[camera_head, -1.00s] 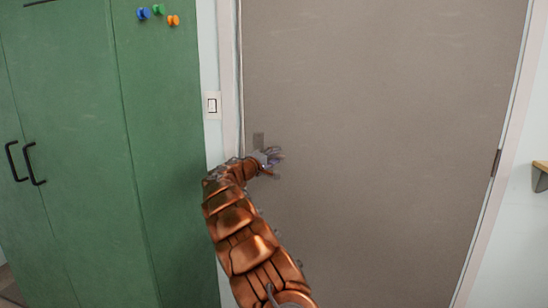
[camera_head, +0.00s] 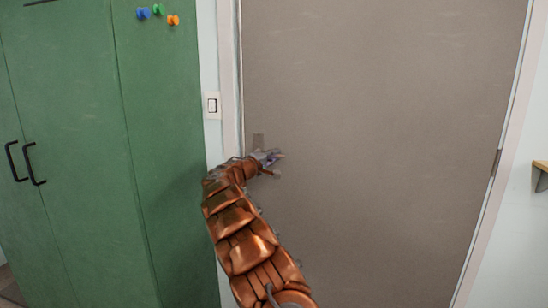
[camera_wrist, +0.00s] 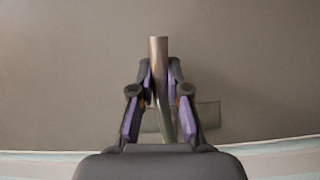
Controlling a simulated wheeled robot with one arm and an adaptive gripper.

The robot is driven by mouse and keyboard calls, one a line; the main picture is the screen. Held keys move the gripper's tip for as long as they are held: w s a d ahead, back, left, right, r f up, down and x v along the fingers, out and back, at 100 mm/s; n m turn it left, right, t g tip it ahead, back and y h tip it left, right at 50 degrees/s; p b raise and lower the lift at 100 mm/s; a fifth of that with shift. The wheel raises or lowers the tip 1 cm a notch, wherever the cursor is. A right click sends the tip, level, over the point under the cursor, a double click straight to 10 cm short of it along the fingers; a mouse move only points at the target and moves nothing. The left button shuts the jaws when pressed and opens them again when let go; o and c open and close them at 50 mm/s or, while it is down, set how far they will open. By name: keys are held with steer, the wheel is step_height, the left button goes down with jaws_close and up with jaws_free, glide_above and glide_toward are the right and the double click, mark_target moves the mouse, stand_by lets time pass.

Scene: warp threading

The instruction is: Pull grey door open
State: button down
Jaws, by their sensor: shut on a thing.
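The grey door (camera_head: 390,130) fills the middle and right of the head view and looks shut, or nearly so, in its white frame. My gripper (camera_head: 272,158) is at the door's left side, just below the small handle plate (camera_head: 258,140). In the wrist view my gripper (camera_wrist: 160,75) has its two purple-padded fingers shut on the metal door handle (camera_wrist: 159,48), one on each side. The bar's end sticks out beyond the fingertips. The handle plate also shows behind the fingers in the wrist view (camera_wrist: 209,115). In the head view my gripper hides most of the handle.
A green cabinet (camera_head: 75,150) with black handles (camera_head: 33,164) stands close on the left. A light switch (camera_head: 212,105) is on the narrow wall strip between. The door hinge (camera_head: 496,163) is on the right. A wooden shelf (camera_head: 541,176) juts from the right wall.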

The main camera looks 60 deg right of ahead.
mark_target(270, 168)
steer(key=shift+f, duration=0.15)
steer(key=shift+w+a+f+m+t+y+b, duration=0.1)
steer(key=shift+w+f+m+t+y+b, duration=0.25)
steer(key=shift+f+m+b, duration=1)
steer(key=shift+w+a+f+m+t+y+b, duration=0.1)
steer(key=shift+m+y+b, duration=0.5)
steer(key=shift+b, duration=1.65)
steer(key=shift+w+a+f+m+t+y+b, duration=0.15)
steer(key=shift+w+f+m+y+b, duration=0.15)
steer(key=shift+f+m+b, duration=1.1)
steer(key=shift+r+b, duration=0.45)
steer(key=shift+r, duration=0.2)
